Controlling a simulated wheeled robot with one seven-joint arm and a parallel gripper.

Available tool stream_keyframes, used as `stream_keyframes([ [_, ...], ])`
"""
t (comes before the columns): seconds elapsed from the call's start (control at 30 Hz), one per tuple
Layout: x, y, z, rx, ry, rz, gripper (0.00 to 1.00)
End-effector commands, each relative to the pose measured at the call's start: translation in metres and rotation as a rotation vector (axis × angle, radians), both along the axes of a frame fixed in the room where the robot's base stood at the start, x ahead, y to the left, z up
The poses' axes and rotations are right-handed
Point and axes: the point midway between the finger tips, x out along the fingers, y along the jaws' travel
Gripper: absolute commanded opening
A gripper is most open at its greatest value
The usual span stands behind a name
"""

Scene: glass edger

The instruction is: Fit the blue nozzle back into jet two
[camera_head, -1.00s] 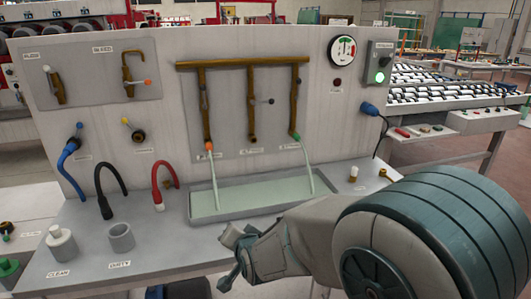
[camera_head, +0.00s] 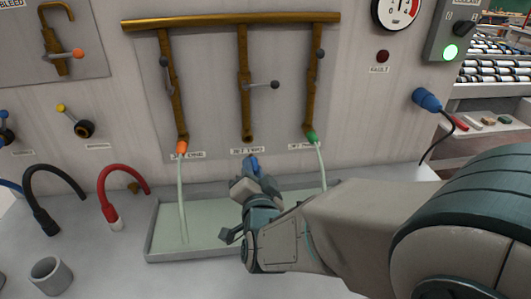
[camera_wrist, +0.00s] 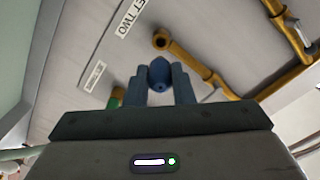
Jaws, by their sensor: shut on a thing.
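The blue nozzle (camera_head: 254,163) is held in my gripper (camera_head: 256,172), which is shut on it. In the wrist view the blue nozzle (camera_wrist: 159,74) sits between the two fingers of my gripper (camera_wrist: 160,82). The jet two pipe (camera_head: 246,100) is the middle brown pipe, and its bare lower end is just above the nozzle. In the wrist view the open end of the jet two pipe (camera_wrist: 161,40) shows beyond the nozzle, apart from it. The JET TWO label (camera_wrist: 131,17) is beside it.
An orange nozzle (camera_head: 181,147) and a green nozzle (camera_head: 311,137) on the neighbouring pipes send streams into the tray (camera_head: 150,240). The middle pipe's lever (camera_head: 262,86) sticks out to the right. A red hose (camera_head: 122,180) and grey cup (camera_head: 50,275) are at left.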

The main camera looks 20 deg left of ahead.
Motion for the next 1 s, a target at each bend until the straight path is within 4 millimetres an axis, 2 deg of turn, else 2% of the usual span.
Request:
stream_keyframes([
  [0.67,-0.002,0.001,-0.004,0.042,0.013,-0.003,0.00],
  [1.0,0.029,0.019,-0.002,0.038,0.012,-0.003,0.00],
])
